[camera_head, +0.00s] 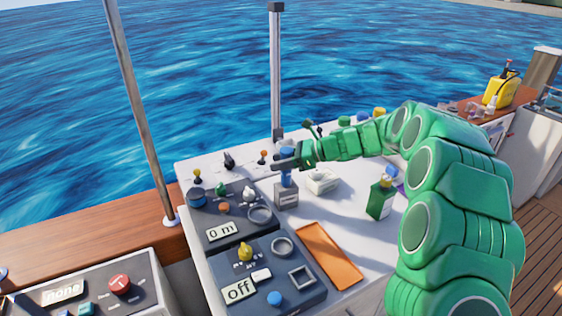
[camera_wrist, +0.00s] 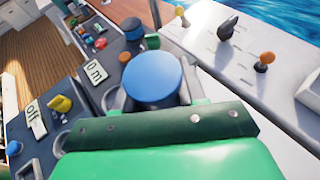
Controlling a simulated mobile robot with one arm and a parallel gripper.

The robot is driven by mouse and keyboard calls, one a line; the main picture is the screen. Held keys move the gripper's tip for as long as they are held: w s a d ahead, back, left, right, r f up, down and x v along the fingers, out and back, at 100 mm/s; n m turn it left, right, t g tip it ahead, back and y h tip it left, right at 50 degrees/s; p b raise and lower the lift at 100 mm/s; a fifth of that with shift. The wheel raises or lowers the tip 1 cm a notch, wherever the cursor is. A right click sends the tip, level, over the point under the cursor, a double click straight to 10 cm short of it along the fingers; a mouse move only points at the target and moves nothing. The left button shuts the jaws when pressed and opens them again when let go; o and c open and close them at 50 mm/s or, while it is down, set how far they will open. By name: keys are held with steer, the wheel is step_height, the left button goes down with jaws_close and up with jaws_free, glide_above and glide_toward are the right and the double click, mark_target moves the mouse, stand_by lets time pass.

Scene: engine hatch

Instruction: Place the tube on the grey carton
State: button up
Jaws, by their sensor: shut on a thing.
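The tube (camera_head: 287,179) is blue and upright in my gripper (camera_head: 285,162), directly above the grey carton (camera_head: 287,196). Its lower end looks to meet the carton's top, but I cannot tell whether it touches. My gripper comes from the right and is shut on the tube. The grey carton is small and box-shaped, and stands on the white surface beside the dark panel.
A white box (camera_head: 322,182) stands just right of the carton. A green carton (camera_head: 380,199) is farther right. An orange tray (camera_head: 329,256) lies in front. Dark panels (camera_head: 228,215) with knobs and rings are at the left. Small levers (camera_head: 229,161) stand along the back.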

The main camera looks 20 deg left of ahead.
steer(key=shift+f, duration=0.1)
steer(key=o, duration=1.2)
steer(key=shift+d+r, duration=0.15)
steer(key=shift+r, duration=0.05)
steer(key=v, duration=1.1)
steer(key=shift+d+r, duration=0.15)
steer(key=shift+d, duration=0.1)
